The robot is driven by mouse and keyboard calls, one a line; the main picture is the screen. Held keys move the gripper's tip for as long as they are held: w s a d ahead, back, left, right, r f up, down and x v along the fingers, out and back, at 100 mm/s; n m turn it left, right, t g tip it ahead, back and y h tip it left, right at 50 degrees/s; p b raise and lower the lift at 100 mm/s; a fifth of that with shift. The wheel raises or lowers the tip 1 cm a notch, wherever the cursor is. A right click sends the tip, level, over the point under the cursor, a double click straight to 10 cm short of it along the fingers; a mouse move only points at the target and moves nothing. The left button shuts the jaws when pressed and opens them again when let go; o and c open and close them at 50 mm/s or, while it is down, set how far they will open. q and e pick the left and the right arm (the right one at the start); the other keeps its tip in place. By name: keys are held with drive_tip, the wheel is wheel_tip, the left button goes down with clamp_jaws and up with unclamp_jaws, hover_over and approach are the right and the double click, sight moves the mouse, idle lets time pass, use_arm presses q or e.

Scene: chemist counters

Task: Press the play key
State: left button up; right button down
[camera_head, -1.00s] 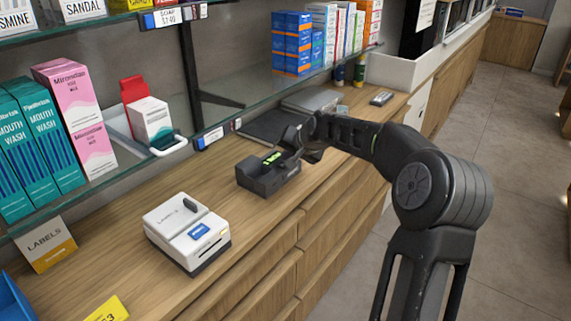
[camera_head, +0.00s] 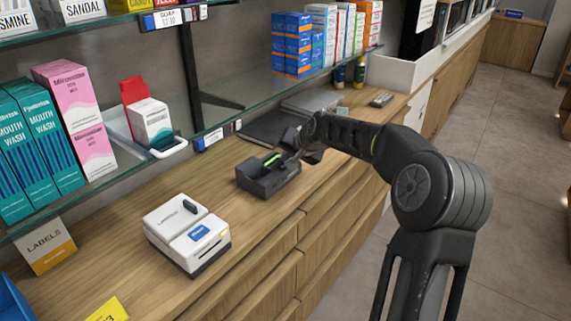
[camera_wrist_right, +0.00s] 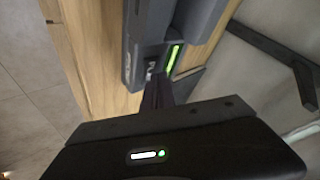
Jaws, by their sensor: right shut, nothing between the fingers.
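A small dark device (camera_head: 268,178) with a lit green strip sits on the wooden counter, in the middle of the head view. In the right wrist view the device (camera_wrist_right: 146,50) is at the top, its green strip (camera_wrist_right: 173,58) beside small pale markings. I cannot make out the play key itself. My right gripper (camera_head: 300,150) is shut and empty, at the device's right end. In the right wrist view its fingertips (camera_wrist_right: 157,92) point at the device's face, very close; I cannot tell whether they touch. My left gripper is not in view.
A white label printer (camera_head: 187,233) stands on the counter (camera_head: 110,264) to the left. A glass shelf (camera_head: 225,122) with boxes hangs above and behind. A dark flat thing (camera_head: 268,128) lies behind the device, and a small handheld thing (camera_head: 381,99) farther right.

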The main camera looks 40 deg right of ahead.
drive_tip(key=shift+r, duration=0.45)
drive_tip(key=shift+r+p, duration=1.8)
drive_tip(key=shift+r, duration=0.7)
